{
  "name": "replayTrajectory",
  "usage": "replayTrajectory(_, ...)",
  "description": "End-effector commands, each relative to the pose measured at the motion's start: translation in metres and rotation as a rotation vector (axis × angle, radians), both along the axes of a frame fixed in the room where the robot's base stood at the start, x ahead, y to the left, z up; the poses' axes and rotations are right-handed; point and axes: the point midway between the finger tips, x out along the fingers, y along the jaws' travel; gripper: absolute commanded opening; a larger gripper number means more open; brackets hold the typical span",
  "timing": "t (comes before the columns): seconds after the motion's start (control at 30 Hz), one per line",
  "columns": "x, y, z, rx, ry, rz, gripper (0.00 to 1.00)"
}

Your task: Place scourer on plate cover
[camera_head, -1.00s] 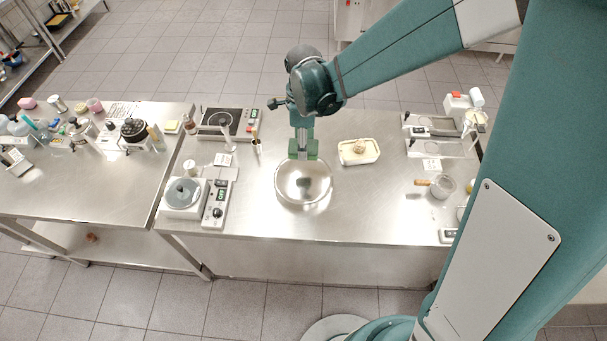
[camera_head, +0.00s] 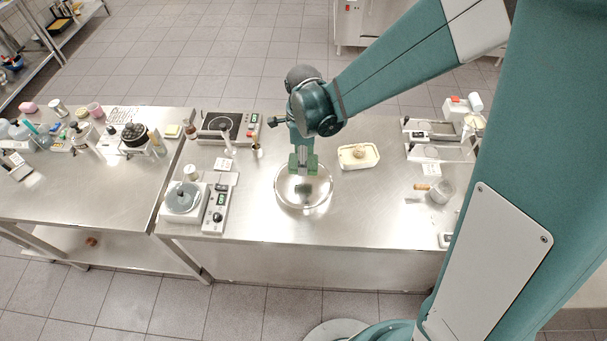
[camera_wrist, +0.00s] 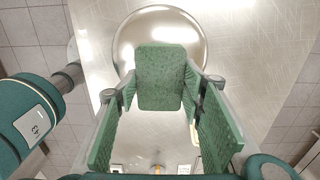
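The plate cover (camera_head: 323,192) is a shiny round metal dome on the middle of the steel table; it also fills the upper part of the wrist view (camera_wrist: 125,42). My gripper (camera_head: 303,169) is over its far part, pointing down. In the wrist view the scourer (camera_wrist: 162,78), a green textured pad with rounded corners, sits between the tips of the two green-padded fingers, which meet its side edges. The dome shows behind the scourer. I cannot tell whether the scourer touches the dome. In the head view the scourer is hard to tell from the green fingers.
A white scale (camera_head: 184,203) and its control box (camera_head: 217,208) stand left of the dome. A cream tray (camera_head: 360,156) is to the right, with a small pot (camera_head: 441,190) farther right. A hot plate (camera_head: 222,127) is behind left. The table in front of the dome is clear.

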Motion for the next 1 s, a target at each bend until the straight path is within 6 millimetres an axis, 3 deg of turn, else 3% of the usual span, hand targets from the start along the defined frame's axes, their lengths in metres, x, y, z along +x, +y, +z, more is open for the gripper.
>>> replayTrajectory(0.3, 0.000, 0.000, -0.031, 0.000, 0.000, 0.000, 0.35)
replayTrajectory(1.0, 0.000, 0.000, -0.046, 0.000, 0.000, 0.000, 0.35)
